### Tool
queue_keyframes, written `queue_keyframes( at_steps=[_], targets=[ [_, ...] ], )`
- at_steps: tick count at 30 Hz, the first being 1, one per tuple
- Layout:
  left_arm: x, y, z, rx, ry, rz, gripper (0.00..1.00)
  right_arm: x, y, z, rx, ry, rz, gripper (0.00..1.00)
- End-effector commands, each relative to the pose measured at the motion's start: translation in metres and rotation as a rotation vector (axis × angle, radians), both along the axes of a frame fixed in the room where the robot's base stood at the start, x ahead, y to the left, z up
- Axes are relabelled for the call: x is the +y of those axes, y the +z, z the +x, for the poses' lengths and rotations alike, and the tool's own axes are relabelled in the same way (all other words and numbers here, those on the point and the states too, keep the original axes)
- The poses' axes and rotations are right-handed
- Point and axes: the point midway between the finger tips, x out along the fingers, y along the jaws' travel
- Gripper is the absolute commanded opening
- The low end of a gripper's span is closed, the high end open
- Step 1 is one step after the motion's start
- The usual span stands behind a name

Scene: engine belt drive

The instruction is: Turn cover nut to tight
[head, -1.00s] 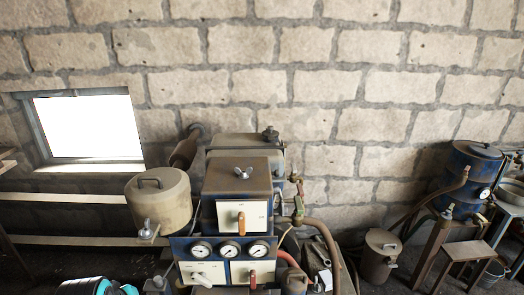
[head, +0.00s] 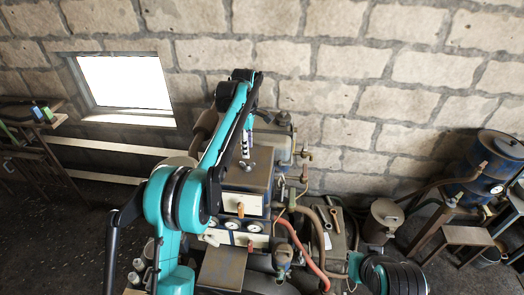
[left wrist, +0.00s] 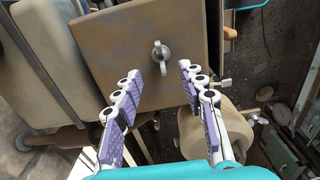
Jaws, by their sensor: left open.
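The cover nut is a grey wing nut (head: 247,166) at the middle of the flat brown cover (head: 257,180) on the engine box. In the left wrist view the wing nut (left wrist: 161,54) stands upright from the cover (left wrist: 140,30), its wings roughly along the picture's vertical. My left gripper (head: 246,148) hangs fingers-down over the cover. In the left wrist view its purple-padded fingers (left wrist: 159,73) are apart and empty. The nut shows between and just beyond the fingertips, with no visible contact. My right arm shows at bottom right, but its gripper is not visible.
A white panel with an orange handle (head: 240,208) and gauges are on the front of the engine. A pale tank (left wrist: 50,50) stands left of the cover. Pipes (head: 318,230) run to the right. A stone wall (head: 400,60) is behind.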

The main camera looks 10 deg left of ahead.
Motion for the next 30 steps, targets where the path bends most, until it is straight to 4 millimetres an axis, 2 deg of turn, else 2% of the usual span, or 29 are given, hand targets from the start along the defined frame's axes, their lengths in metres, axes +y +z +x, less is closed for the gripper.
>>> queue_keyframes(
  at_steps=[15,19,26,28,30],
  targets=[
    [0.000,-0.069,0.001,0.002,0.006,0.000,0.41,0.000,0.011,0.000,0.000,0.000,0.000,0.00],
    [0.000,-0.077,0.001,0.002,0.006,0.000,0.41,0.000,0.012,0.000,0.000,0.000,0.000,0.00],
    [0.000,-0.078,0.001,0.002,0.005,0.000,0.41,0.000,0.012,0.000,0.000,0.000,0.000,0.00],
    [0.000,-0.078,0.001,0.002,0.005,0.000,0.28,0.000,0.012,0.000,0.000,0.000,0.000,0.00],
    [0.000,-0.078,0.001,0.002,0.005,0.000,0.09,0.000,0.012,0.000,0.000,0.000,0.000,0.00]
  ],
)
